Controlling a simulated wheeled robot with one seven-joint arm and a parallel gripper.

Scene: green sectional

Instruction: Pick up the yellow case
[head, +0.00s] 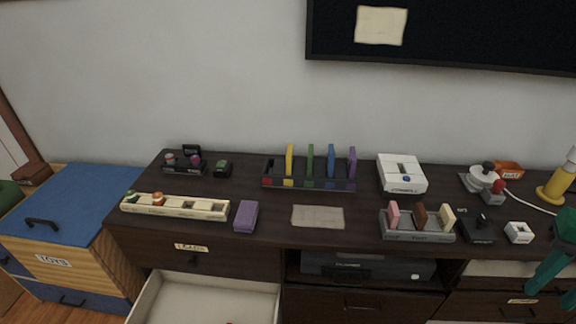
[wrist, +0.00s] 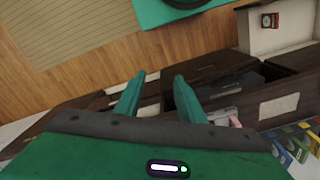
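My green gripper (head: 550,290) is at the far right edge of the head view, in front of the dresser and well away from the yellow case. In the wrist view my gripper (wrist: 158,85) shows two fingers spread apart with nothing between them.
The dresser top (head: 270,221) also holds a grey rack (head: 420,237) with several slabs, a white box (head: 402,174), a cream tray (head: 175,209), a purple block (head: 246,216) and a flat beige mat (head: 318,217). An open drawer (head: 205,298) sticks out at the front left.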

